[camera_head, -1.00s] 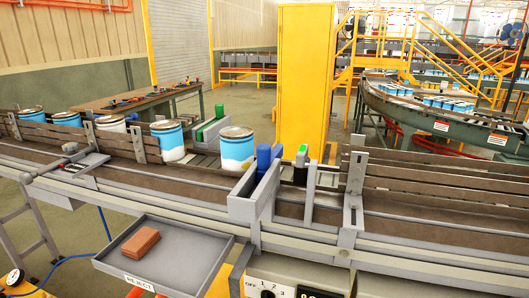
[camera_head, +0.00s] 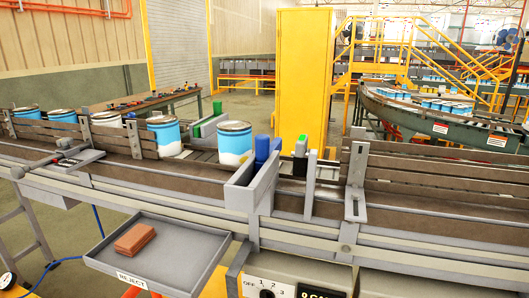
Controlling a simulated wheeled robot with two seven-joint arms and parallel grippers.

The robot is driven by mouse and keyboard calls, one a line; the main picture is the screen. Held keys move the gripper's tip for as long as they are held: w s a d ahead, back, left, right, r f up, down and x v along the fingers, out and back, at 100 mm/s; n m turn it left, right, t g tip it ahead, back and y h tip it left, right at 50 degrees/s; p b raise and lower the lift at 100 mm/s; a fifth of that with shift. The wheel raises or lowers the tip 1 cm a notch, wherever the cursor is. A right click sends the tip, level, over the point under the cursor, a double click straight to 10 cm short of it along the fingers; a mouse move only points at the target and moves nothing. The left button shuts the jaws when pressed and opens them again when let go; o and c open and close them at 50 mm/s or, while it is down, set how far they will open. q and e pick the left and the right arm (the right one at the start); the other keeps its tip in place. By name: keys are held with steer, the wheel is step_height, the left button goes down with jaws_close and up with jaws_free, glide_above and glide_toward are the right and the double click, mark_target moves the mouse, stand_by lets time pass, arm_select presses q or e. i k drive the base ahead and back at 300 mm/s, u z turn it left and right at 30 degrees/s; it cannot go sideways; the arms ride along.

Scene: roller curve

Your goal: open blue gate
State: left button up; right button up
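Bright blue upright pieces (camera_head: 262,148) stand at the inner side of two grey plates (camera_head: 252,188) that jut across the near side of the conveyor, just right of centre. They look like the blue gate, but its hinge or latch cannot be made out. A blue-and-white can (camera_head: 235,142) stands on the line just left of the blue pieces, with a small visible offset. Another blue-and-white can (camera_head: 164,135) stands further left, behind the rail. Neither of my grippers shows in the head view.
A grey reject tray (camera_head: 190,262) holding a brown block (camera_head: 135,239) juts out in front of the conveyor. A control box (camera_head: 300,272) with a dial sits below. Green blocks (camera_head: 196,131) and a green-topped black post (camera_head: 301,147) flank the gate. A yellow cabinet (camera_head: 302,75) stands behind.

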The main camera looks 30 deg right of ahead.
mark_target(263, 149)
steer(key=z, duration=2.25)
steer(key=k, duration=0.55)
steer(key=u, duration=1)
